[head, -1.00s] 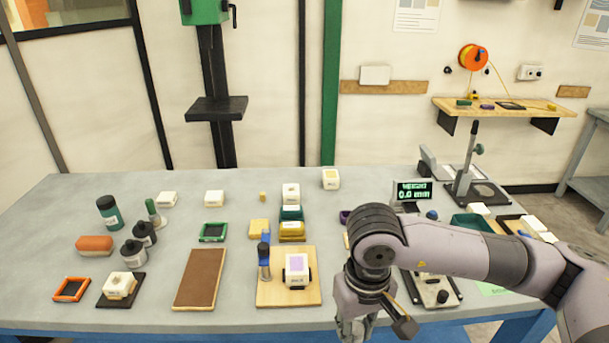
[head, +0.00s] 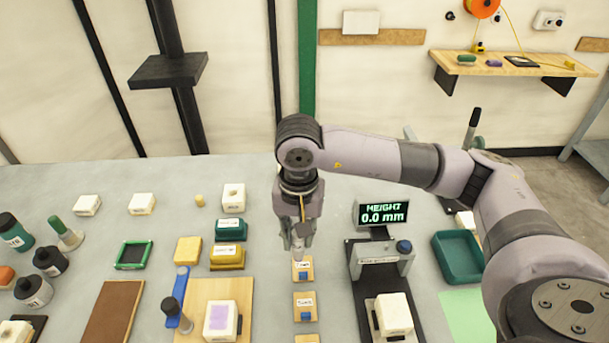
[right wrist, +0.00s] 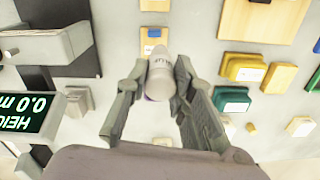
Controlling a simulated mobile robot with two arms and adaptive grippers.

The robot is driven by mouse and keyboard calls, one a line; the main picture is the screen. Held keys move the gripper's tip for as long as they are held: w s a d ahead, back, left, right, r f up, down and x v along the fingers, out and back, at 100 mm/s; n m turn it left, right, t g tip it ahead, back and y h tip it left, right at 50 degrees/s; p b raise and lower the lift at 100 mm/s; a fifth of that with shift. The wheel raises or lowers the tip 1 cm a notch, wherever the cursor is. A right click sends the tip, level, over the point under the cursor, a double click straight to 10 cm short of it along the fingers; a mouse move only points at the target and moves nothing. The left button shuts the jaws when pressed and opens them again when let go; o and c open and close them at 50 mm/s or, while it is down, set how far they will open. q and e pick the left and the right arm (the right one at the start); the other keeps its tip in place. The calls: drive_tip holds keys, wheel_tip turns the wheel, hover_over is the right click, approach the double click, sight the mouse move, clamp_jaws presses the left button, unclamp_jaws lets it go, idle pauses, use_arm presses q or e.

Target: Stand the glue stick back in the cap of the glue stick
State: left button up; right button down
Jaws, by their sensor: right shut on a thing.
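My right gripper (head: 298,242) is over the middle of the table, pointing down. In the right wrist view its two fingers (right wrist: 155,92) are closed around the pale grey glue stick (right wrist: 163,75), which has dark lettering on its side. In the head view only a small pale part of the glue stick (head: 299,252) shows under the fingers. A sliver of purple (right wrist: 148,98) shows beside the stick between the fingers; I cannot tell whether it is the cap or part of the stick. The cap is not clearly visible otherwise. My left gripper is not in view.
Small labelled wood-and-blue blocks (head: 305,305) lie in a row just in front of the gripper. The height gauge (head: 378,262) stands to the right, with a teal tray (head: 458,258) beyond it. Yellow (head: 227,258) and green (head: 231,229) blocks lie to the left.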

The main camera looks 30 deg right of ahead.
drive_tip(key=w+d+r+m+p, duration=0.2)
drive_tip(key=w+d+m+p, duration=0.25)
drive_tip(key=w+m, duration=0.75)
use_arm(q)
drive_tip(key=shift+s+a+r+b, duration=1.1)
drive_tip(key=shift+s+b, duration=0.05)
drive_tip(key=shift+b, duration=0.25)
use_arm(e)
drive_tip(key=shift+s+d+f+m, duration=0.1)
drive_tip(key=shift+s+f+m, duration=0.35)
drive_tip(key=shift+f+m, duration=0.3)
drive_tip(key=shift+s+d+f+m, duration=0.1)
drive_tip(key=shift+s+f+m, duration=0.4)
drive_tip(key=shift+f, duration=0.35)
drive_tip(key=shift+s+f+m, duration=0.4)
drive_tip(key=shift+f+m, duration=0.25)
drive_tip(key=shift+f, duration=0.15)
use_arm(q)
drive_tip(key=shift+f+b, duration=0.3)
use_arm(e)
drive_tip(key=shift+f, duration=0.1)
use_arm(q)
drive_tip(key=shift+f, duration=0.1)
use_arm(e)
drive_tip(key=shift+f, duration=0.1)
use_arm(q)
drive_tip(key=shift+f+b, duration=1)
drive_tip(key=shift+b, duration=0.1)
use_arm(e)
drive_tip(key=shift+f, duration=1.15)
